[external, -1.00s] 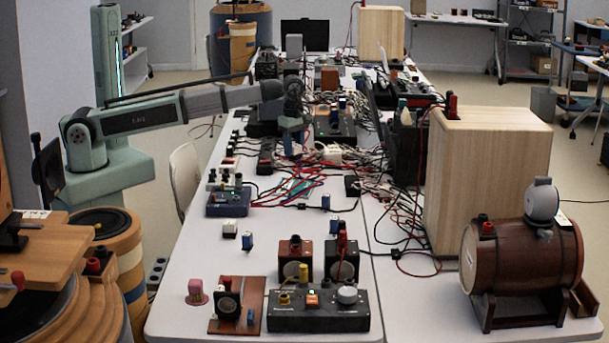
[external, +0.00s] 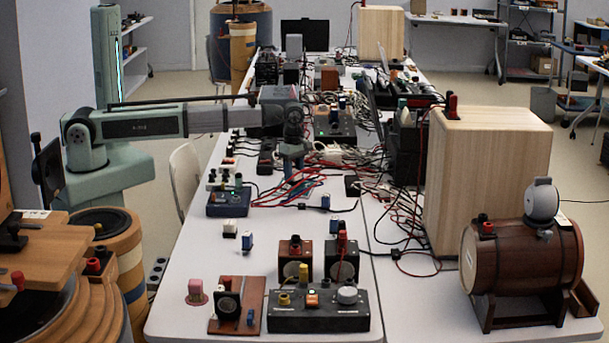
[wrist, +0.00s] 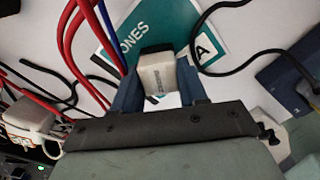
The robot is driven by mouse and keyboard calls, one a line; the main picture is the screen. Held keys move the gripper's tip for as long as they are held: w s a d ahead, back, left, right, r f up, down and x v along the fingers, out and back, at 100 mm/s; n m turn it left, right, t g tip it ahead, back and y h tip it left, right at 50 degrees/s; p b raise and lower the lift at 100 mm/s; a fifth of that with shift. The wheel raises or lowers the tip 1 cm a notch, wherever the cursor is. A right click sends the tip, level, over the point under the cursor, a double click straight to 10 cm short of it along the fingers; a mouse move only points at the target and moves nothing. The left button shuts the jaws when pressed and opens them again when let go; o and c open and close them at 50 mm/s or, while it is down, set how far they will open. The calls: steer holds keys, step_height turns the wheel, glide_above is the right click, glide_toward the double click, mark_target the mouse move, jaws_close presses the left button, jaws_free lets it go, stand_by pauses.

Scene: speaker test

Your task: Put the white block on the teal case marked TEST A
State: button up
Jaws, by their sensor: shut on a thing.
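My gripper (wrist: 157,88) is shut on the white block (wrist: 158,78), which has a dark end and sits between the two blue fingers. In the wrist view the teal case (wrist: 138,22), with white lettering ending in "ONES" and a letter A on a white patch, lies flat beyond and beneath the block. The block covers part of the case; I cannot tell whether they touch. In the external view my gripper (external: 292,168) is low over the cables in the middle of the long table, and the held block is too small to make out.
Red and blue cables (wrist: 78,45) run close to the left of the gripper, and a black cable (wrist: 240,65) loops on the right. A blue device (wrist: 288,85) stands at the right. In the external view a wooden box (external: 490,180) stands farther right.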

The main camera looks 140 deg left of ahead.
mark_target(294, 170)
steer(key=shift+f, duration=0.4)
steer(key=shift+f, duration=0.1)
steer(key=o, duration=1.1)
steer(key=shift+c, duration=0.2)
step_height(294, 170, up, 12)
